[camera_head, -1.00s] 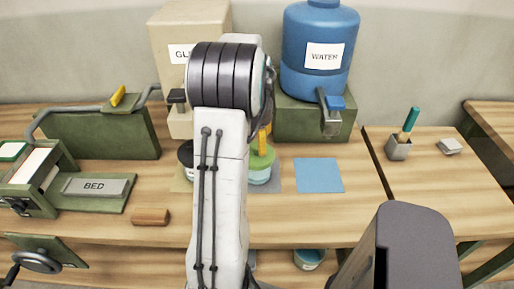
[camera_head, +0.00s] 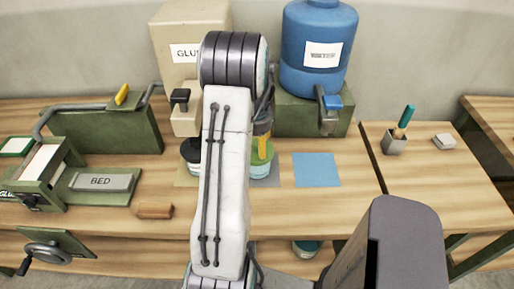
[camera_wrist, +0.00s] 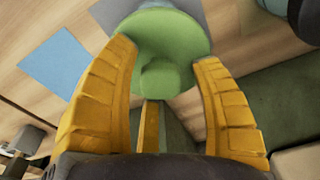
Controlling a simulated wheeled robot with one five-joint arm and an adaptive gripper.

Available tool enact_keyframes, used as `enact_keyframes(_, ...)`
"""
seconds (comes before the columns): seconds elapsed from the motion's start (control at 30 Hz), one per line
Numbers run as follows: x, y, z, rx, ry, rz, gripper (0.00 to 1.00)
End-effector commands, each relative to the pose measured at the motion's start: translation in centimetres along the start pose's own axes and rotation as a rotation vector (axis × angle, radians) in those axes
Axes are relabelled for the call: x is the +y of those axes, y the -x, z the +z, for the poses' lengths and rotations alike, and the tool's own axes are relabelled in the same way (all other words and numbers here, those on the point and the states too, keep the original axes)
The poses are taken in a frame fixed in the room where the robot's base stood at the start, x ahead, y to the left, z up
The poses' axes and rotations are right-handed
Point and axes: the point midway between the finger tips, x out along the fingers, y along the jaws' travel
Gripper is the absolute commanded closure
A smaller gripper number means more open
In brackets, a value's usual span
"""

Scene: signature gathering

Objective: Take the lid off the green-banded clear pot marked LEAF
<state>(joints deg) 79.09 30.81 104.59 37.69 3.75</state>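The green lid with its round knob (camera_wrist: 160,78) shows from above in the wrist view. The lid also shows in the head view (camera_head: 263,154), on a clear pot (camera_head: 259,170) partly hidden behind my arm. No LEAF mark can be read. My gripper (camera_wrist: 168,62) has its yellow fingers spread on either side of the knob, with a gap at each side. A third yellow finger stands below the knob in the wrist view. In the head view my gripper is mostly hidden, with a little yellow just above the lid.
A dark-lidded pot (camera_head: 190,152) stands left of the green-lidded one, partly behind my arm. A blue square (camera_head: 316,170) lies flat to the right. The GLUE container (camera_head: 175,55) and blue WATER jug (camera_head: 318,40) stand behind. A brown block (camera_head: 154,211) lies front left.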

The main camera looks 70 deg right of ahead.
Motion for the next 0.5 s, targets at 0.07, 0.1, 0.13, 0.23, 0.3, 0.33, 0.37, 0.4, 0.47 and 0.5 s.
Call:
enact_keyframes(0.07,0.0,0.02,-0.01,0.0,0.0,0.0,0.49)
enact_keyframes(0.1,0.0,0.03,-0.01,0.0,0.0,0.0,0.53)
enact_keyframes(0.13,0.0,0.03,-0.01,0.0,0.0,0.0,0.55)
enact_keyframes(0.23,0.0,0.04,-0.01,0.0,0.0,0.0,0.64)
enact_keyframes(0.3,0.0,0.04,-0.01,0.0,0.0,0.0,0.7)
enact_keyframes(0.33,0.0,0.04,-0.01,0.0,0.0,0.0,0.73)
enact_keyframes(0.37,0.0,0.04,-0.01,0.0,0.0,0.0,0.76)
enact_keyframes(0.4,0.0,0.04,-0.01,0.0,0.0,0.0,0.79)
enact_keyframes(0.47,0.0,0.04,-0.01,0.0,0.0,0.0,0.85)
enact_keyframes(0.5,0.0,0.04,-0.01,0.0,0.0,0.0,0.86)
